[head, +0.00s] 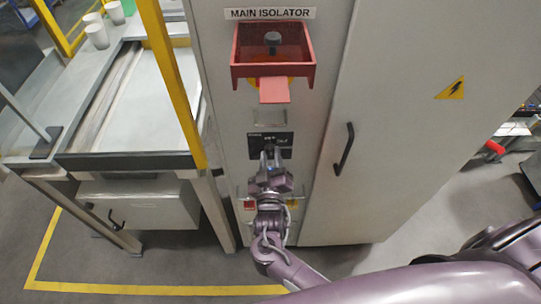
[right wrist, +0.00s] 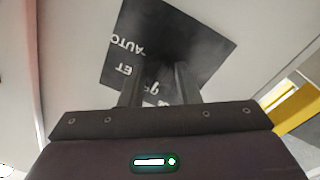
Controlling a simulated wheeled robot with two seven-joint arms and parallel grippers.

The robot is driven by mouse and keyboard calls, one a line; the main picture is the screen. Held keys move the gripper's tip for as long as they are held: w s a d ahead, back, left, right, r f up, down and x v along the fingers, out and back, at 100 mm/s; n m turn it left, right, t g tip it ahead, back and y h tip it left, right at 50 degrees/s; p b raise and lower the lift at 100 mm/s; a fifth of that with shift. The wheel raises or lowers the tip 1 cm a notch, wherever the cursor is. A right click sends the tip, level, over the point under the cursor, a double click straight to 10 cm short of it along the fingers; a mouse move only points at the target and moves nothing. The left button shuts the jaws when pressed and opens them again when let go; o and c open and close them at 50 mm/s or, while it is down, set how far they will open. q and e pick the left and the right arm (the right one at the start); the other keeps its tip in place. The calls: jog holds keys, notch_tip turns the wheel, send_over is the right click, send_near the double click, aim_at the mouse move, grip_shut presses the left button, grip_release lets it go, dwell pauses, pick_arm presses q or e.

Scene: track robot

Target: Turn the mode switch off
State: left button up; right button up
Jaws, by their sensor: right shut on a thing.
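The mode switch's black plate (head: 256,144) with white lettering is on the grey cabinet front, below the main isolator. My right gripper (head: 270,159) is at the plate, with its fingers pointing at the plate's middle. In the right wrist view the tilted black plate (right wrist: 180,32) shows upside-down lettering, including "AUTO". There my right fingers reach onto the plate and are shut on the mode switch's knob. The knob is hidden by the fingers, so its setting cannot be read. My left gripper is not in view.
A red main isolator housing (head: 273,70) with a dark knob is above the plate. Below it, a red button (head: 249,205) sits beside my right wrist. A black door handle (head: 344,149) is to the right. A yellow post (head: 172,80) and conveyor bench (head: 125,160) stand left.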

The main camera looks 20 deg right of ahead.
jog(key=shift+n, duration=0.3)
jog(key=o, duration=1)
jog(key=shift+c, duration=0.2)
jog(key=shift+s+a+f, duration=0.15)
jog(key=shift+s, duration=0.3)
jog(key=b+v, duration=0.2)
jog(key=v, duration=0.4)
jog(key=shift+s, duration=0.4)
jog(key=shift+a, duration=0.15)
